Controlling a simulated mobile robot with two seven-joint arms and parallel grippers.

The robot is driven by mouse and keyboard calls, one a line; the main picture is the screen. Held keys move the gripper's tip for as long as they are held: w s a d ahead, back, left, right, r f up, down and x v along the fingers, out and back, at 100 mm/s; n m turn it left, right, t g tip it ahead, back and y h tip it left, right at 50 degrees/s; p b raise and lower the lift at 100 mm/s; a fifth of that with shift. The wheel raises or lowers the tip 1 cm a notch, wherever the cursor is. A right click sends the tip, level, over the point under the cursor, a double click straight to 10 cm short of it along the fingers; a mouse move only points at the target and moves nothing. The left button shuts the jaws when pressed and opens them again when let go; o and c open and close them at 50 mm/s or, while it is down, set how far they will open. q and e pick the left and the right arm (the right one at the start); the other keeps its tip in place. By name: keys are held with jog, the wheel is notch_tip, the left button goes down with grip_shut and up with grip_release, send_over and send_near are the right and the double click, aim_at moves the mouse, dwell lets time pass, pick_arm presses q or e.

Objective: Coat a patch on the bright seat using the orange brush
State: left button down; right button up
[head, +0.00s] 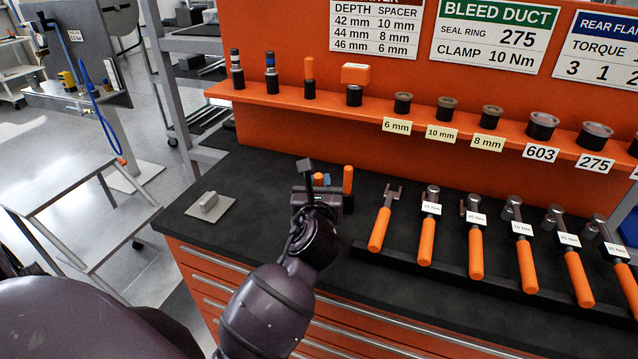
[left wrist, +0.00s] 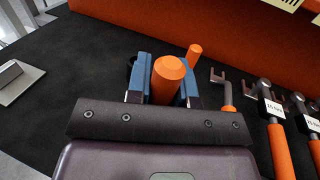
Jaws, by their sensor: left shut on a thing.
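My left gripper (head: 317,190) is over the black bench top, and its fingers are shut on an orange-handled tool, taken to be the orange brush (left wrist: 168,75). Its rounded orange end shows between the blue-lined fingers in the left wrist view; its lower end is hidden. A second orange handle (head: 347,180) stands upright just beyond the gripper and also shows in the left wrist view (left wrist: 194,52). A dark block on a stem (head: 305,166) shows beside the gripper. I cannot identify the bright seat for certain. My right gripper is not in view.
A pale plate with a raised metal block (head: 209,207) lies on the bench left of the gripper. Several orange-handled wrenches (head: 476,245) lie in a row at right. An orange shelf (head: 360,107) above holds spacers and rings. A grey cart (head: 75,205) stands at far left.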

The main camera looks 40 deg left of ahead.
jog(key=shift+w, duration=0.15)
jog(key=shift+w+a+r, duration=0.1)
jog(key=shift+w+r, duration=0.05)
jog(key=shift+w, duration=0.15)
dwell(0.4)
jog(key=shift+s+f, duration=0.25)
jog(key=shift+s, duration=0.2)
